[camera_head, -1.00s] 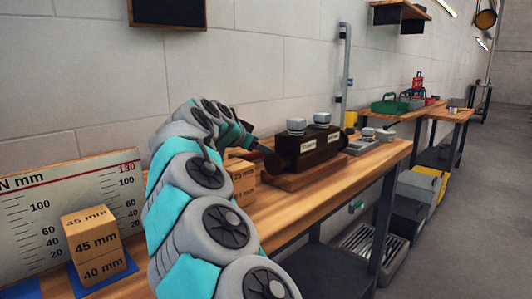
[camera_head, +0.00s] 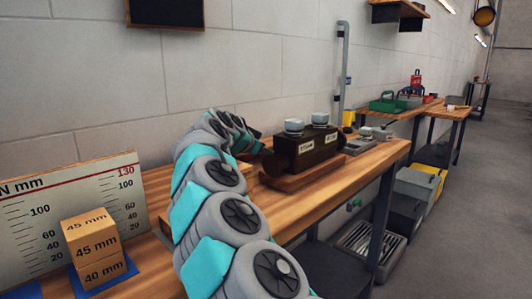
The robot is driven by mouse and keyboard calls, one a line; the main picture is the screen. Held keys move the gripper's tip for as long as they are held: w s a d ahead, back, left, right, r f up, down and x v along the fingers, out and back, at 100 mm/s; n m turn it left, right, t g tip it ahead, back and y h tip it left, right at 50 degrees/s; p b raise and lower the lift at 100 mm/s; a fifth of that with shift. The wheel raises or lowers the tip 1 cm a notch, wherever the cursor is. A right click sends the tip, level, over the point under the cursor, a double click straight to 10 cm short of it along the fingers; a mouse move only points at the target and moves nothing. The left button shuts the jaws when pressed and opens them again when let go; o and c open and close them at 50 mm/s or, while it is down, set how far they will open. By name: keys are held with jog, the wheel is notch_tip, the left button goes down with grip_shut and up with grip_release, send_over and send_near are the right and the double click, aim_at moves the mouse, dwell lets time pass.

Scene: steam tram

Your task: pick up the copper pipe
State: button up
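I cannot make out a copper pipe in this view. My arm reaches over the wooden workbench (camera_head: 340,190), and its far end lies just left of a dark block on a wooden base (camera_head: 300,180). My gripper at that end is small and mostly hidden by the arm's own links, so I cannot see its fingers or whether it holds anything.
Stacked wooden gauge blocks (camera_head: 97,248) stand at the left before a white scale board (camera_head: 40,217). A grey vertical pipe (camera_head: 342,75) runs up the wall. A green tray (camera_head: 387,104) sits on a farther bench. Open floor lies at the right.

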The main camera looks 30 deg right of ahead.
grip_shut()
dwell(0.9)
